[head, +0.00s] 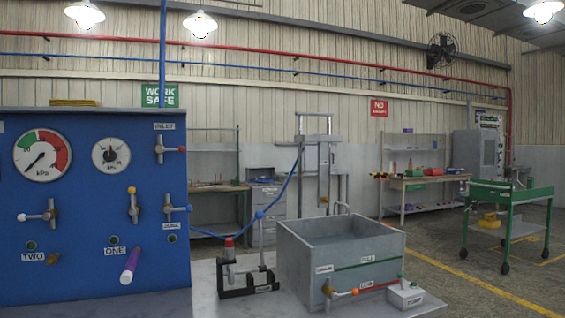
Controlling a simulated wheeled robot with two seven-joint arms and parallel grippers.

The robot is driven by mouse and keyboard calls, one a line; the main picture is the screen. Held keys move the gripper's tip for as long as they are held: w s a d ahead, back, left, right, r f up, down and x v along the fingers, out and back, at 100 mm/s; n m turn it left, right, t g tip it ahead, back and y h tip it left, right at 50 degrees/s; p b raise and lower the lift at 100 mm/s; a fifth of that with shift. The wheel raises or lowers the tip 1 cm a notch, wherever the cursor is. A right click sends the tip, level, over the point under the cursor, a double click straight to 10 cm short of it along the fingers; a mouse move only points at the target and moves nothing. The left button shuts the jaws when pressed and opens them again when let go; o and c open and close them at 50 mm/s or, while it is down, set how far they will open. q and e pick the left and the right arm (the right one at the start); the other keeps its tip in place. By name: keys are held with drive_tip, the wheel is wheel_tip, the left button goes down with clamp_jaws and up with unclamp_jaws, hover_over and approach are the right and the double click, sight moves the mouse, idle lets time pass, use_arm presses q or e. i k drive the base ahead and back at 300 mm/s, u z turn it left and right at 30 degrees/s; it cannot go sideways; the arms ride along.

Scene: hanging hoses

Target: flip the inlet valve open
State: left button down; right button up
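The inlet valve (161,149) is near the upper right edge of the blue panel (85,230), under a label reading INLET (164,126). It has a grey metal body, and its handle points right, about level, ending in a red tip (182,149). A blue pipe (162,55) rises above the panel near it. Neither of my grippers is in view, and nothing is seen touching the valve.
The panel also carries two gauges (42,155), other valves (134,206) and a purple-handled part (130,265). A blue hose (275,203) hangs to its right. A grey tank (340,255) and a black stand (248,286) occupy the pale bench.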

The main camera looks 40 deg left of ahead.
sight(158, 149)
drive_tip(key=z, duration=0.5)
drive_tip(key=k, duration=0.85)
drive_tip(key=u, duration=1.35)
drive_tip(key=i, duration=0.45)
